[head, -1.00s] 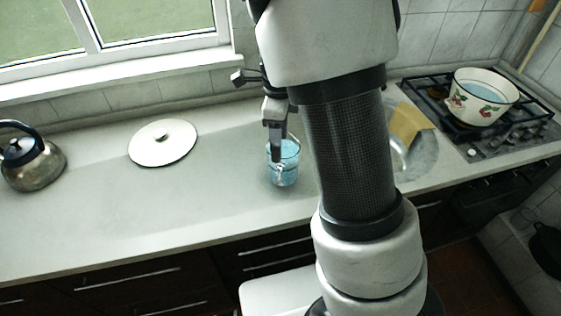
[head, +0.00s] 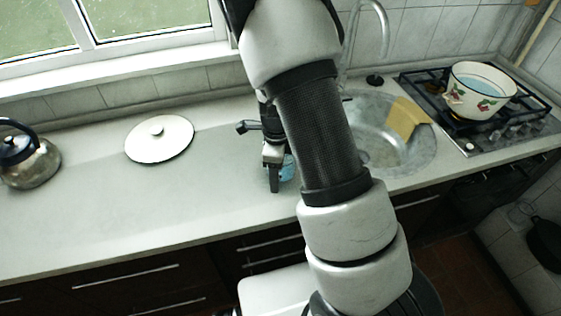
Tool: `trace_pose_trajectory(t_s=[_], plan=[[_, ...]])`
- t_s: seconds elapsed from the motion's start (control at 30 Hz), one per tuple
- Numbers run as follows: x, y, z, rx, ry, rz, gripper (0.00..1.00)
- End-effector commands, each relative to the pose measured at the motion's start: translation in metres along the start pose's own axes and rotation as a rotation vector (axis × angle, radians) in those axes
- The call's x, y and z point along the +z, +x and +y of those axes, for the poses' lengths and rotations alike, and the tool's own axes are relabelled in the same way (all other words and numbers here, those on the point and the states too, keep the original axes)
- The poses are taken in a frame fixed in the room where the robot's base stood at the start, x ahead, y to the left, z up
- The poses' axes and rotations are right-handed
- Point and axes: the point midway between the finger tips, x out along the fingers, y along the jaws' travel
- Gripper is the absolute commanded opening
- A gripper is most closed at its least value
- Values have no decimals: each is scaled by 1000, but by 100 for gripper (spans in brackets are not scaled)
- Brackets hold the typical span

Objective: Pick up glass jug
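The glass jug (head: 287,168) stands on the pale counter in the middle of the head view, with bluish contents. It is mostly hidden behind my gripper and arm. My gripper (head: 273,186) points down in front of the jug, to its left in the picture. One dark finger shows clearly. Whether the fingers are apart, and whether they touch the jug, cannot be told.
A round white lid (head: 160,140) lies left of my gripper. A metal kettle (head: 28,162) stands at the far left. At the right are a sink (head: 375,155) with a yellow cloth (head: 405,118) and a floral pot (head: 478,92) on the stove (head: 490,128).

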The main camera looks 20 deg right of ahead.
Motion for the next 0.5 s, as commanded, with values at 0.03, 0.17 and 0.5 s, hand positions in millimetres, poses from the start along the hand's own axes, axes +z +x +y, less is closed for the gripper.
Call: trace_pose_trajectory(t_s=[0.03, 0.17, 0.5], plan=[[0, 2, 0, 0, 0, -1, 56], [1, 2, 0, 0, 0, -1, 56], [0, 2, 0, 1, 0, -1, 11]])
